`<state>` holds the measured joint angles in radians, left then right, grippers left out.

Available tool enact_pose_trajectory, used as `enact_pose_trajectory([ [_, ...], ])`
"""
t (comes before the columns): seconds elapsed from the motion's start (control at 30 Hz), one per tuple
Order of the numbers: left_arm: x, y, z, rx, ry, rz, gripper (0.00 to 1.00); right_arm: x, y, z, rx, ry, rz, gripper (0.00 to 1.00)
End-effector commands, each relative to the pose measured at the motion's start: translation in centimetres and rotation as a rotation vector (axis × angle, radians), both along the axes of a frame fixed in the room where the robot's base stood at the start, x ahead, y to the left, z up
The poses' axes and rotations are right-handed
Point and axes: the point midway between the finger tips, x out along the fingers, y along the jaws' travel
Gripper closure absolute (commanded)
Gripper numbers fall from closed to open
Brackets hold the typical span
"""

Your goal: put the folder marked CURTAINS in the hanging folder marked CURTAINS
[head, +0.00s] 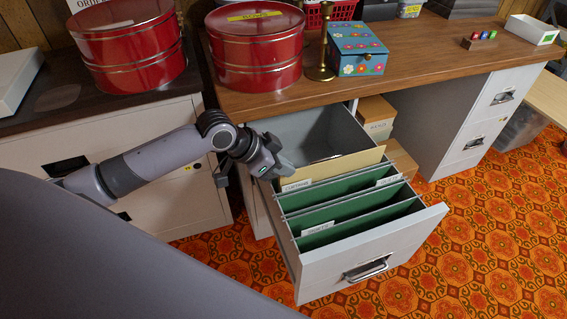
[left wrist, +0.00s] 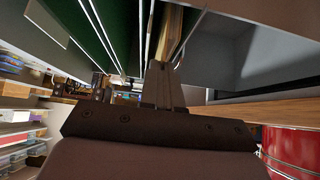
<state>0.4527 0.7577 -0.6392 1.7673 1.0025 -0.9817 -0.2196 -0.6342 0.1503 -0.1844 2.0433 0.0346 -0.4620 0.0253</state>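A manila folder (head: 340,164) stands upright at the back of the green hanging folders in the open drawer, its top edge above them. A white label (head: 297,185) at its lower left seems to read CURTAINS; I cannot tell whether it belongs to this folder or the hanging folder. Green hanging folders (head: 345,208) fill the drawer's front part, with more small white tabs too small to read surely. My left gripper (head: 281,169) is at the manila folder's left end. In the left wrist view its fingers (left wrist: 162,70) are close together on the tan folder (left wrist: 171,42). My right gripper is out of view.
The grey drawer (head: 425,222) is pulled out over the orange carpet; its rear part (head: 310,130) looks empty. A cabinet (head: 160,140) stands at left.

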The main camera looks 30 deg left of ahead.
Motion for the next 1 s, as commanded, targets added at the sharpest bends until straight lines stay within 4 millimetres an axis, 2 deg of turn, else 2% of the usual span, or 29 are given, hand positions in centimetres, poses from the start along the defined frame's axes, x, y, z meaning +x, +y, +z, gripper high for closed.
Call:
enact_pose_trajectory([
  [0.13,0.0,0.0,-0.1,-0.002,-0.003,-0.001,1.0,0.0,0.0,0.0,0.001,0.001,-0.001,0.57],
  [0.17,0.0,0.0,-0.2,0.0,0.0,-0.001,0.94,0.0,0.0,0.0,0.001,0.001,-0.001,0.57],
  [0.23,0.0,0.0,-0.2,0.0,0.0,0.0,0.72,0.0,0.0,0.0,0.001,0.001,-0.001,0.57],
  [0.53,0.0,0.0,-0.1,-0.001,-0.001,0.0,0.72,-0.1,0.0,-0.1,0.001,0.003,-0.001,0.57],
  [0.63,0.0,0.0,0.5,-0.001,-0.003,0.0,0.72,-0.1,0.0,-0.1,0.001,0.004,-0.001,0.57],
  [0.7,0.0,0.0,1.4,0.0,-0.004,0.0,0.72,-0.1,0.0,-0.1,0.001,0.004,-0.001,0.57],
  [1.0,-3.1,3.1,6.1,0.006,-0.001,-0.001,0.72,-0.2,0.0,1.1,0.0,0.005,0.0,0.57],
])
